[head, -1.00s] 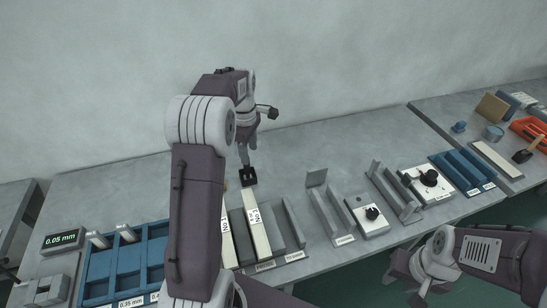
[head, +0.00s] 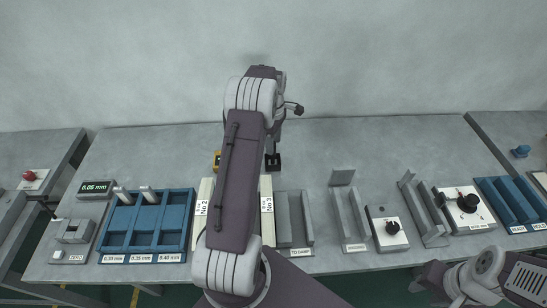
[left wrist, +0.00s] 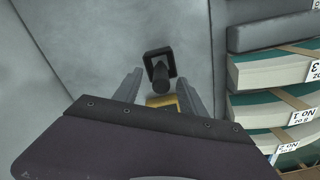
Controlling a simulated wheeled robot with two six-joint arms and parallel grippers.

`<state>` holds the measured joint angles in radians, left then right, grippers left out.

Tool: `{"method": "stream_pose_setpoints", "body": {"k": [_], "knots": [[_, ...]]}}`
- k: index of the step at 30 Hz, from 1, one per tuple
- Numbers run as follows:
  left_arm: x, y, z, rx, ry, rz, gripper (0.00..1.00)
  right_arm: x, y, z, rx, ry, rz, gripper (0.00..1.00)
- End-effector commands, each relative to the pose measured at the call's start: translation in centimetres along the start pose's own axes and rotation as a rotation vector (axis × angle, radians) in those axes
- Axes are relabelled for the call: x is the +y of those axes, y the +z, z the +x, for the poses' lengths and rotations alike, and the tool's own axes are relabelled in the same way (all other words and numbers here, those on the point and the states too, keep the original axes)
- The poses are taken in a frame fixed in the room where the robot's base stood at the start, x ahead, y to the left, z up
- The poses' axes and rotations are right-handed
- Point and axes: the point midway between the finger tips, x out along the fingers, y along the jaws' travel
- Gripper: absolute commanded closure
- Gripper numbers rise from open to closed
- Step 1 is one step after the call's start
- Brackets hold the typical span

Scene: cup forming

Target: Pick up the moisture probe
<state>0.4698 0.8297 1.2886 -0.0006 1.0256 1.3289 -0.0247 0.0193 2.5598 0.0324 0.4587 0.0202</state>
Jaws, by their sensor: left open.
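The moisture probe seems to be the yellow and black item on the table behind the numbered boards. In the left wrist view a black square piece with a dark cylinder (left wrist: 159,66) and a yellow block (left wrist: 163,101) show between the fingers. My left gripper (left wrist: 159,76) is open over it, one finger on either side. My right gripper (head: 428,278) is at the lower right, its jaws unclear.
Numbered boards (head: 203,195) stand just in front of the probe. The back of the table (head: 350,140) is clear.

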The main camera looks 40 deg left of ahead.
Motion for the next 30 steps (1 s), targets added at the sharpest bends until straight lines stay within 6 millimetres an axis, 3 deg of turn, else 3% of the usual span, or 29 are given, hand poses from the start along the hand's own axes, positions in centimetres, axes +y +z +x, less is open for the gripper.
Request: {"method": "stream_pose_setpoints", "body": {"k": [9, 17, 22, 23, 30], "knots": [[-0.1, -0.1, 4.6, -0.001, -0.003, 0.0, 0.51, 0.0, -0.1, -0.5, 0.0, 0.0, 0.0, 0.64], [0.0, -0.1, 5.2, 0.0, 0.0, 0.0, 0.51, 0.0, -0.1, -0.5, 0.0, 0.0, 0.0, 0.64], [0.0, -0.1, 5.1, 0.0, 0.0, 0.0, 0.96, 0.0, 0.0, -0.5, 0.0, 0.0, 0.0, 0.64], [0.0, -0.1, 5.1, 0.0, 0.0, 0.0, 1.0, 0.0, 0.0, -0.5, 0.0, 0.0, 0.0, 0.64], [0.0, -0.1, 5.1, 0.0, 0.001, 0.0, 1.0, 0.0, -0.1, -0.5, 0.0, 0.0, 0.0, 0.64]]}}
